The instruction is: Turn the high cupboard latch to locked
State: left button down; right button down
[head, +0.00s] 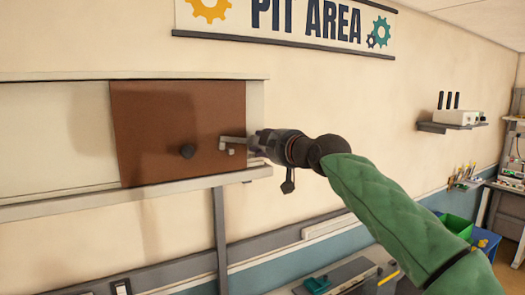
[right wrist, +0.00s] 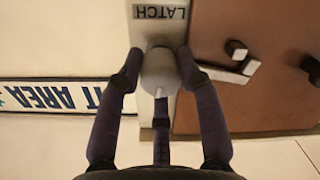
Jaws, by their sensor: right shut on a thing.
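The high cupboard has a brown door (head: 150,120), closed, with a dark round knob (head: 187,151). The latch (head: 232,142) is at the door's right edge; its grey bar lies about level across the edge of the door. My right gripper (head: 256,143) is at the latch from the right. In the right wrist view its fingers are shut around the rounded grey latch handle (right wrist: 160,74), and the latch bar (right wrist: 225,73) runs from it over the brown door (right wrist: 230,110). A "LATCH" label (right wrist: 160,12) is on the pale frame beside it. My left gripper is not in view.
A "PIT AREA" banner (head: 300,25) hangs above. A wall shelf (head: 450,126) with a white device is at the right. A workbench (head: 345,275) and a green bin (head: 456,228) are below. The wall around the latch is mostly clear.

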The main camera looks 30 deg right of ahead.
jog(key=shift+w+a+f+n, duration=0.2)
jog(key=shift+f+n, duration=0.35)
jog(key=shift+n, duration=0.45)
jog(key=shift+b, duration=0.3)
jog(key=c, duration=1.1)
grip_release()
jog(key=shift+o, duration=1.3)
jog(key=shift+d+r, duration=0.1)
jog(key=shift+r, duration=0.15)
